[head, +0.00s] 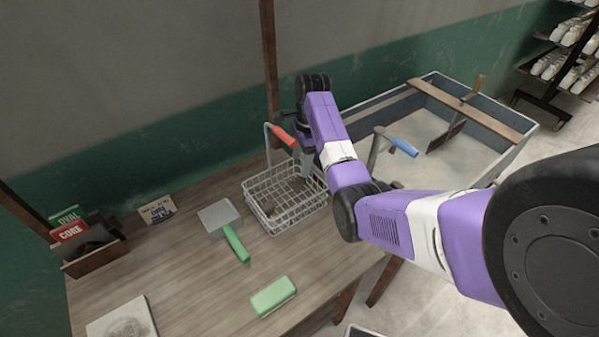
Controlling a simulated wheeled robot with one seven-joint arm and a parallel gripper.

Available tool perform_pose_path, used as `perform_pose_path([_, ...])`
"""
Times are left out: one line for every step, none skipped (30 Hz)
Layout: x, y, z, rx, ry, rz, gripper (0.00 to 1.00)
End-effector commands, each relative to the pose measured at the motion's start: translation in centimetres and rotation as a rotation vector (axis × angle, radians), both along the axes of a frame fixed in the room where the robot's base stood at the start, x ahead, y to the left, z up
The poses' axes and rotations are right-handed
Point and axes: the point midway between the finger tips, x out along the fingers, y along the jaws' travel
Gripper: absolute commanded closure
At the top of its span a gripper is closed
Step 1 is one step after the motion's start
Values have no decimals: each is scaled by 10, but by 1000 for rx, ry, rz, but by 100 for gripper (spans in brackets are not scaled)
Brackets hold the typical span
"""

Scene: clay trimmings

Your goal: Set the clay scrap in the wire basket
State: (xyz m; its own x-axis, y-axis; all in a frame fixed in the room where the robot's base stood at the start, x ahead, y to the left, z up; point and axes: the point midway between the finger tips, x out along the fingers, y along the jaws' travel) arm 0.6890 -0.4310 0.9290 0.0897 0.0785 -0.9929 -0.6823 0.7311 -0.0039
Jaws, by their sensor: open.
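The wire basket (285,222) stands on the wooden table, near its back right, with a tall bent handle with an orange grip (283,136) rising at its back. A small brownish lump (268,211) shows through the mesh inside the basket; it may be the clay scrap, but it is too small to be sure. My gripper (303,172) points down over the back right part of the basket, open. My arm partly covers it, and its fingertips are hard to make out. I cannot tell whether it touches anything.
A dustpan with a green handle (236,243) and a green block (273,297) lie left and in front of the basket. A box of cards (92,260) and a pale slab (121,321) are further left. A large bin (520,150) with a blue-handled tool (404,147) stands at right.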

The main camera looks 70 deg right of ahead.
Motion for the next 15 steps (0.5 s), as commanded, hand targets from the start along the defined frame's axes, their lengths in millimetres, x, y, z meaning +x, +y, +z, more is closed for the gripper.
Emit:
perform_pose_path([0, -2, 10, -4, -5, 0, 34])
perform_pose_path([-1, -2, 17, -3, -4, -1, 34])
perform_pose_path([-1, -3, 25, -3, -4, -1, 34])
perform_pose_path([-1, -3, 30, -3, -4, -1, 34])
perform_pose_path([-2, -3, 35, -3, -3, 0, 34])
perform_pose_path([-3, -4, 44, -2, -2, -1, 34])
perform_pose_path([-4, -4, 50, 0, 0, -1, 34])
perform_pose_path([-4, -4, 53, 0, 0, -1, 34])
perform_pose_path([-5, -4, 56, 1, 1, -1, 34])
perform_pose_path([-5, -4, 58, 1, 1, -1, 34])
perform_pose_path([-5, -4, 59, 1, 1, -1, 34])
perform_pose_path([-5, -5, 61, 1, 1, -1, 34])
perform_pose_path([-5, -5, 61, 1, 1, 0, 34])
perform_pose_path([-6, -5, 62, 1, 1, 0, 34])
perform_pose_path([-6, -5, 62, 1, 1, 0, 34])
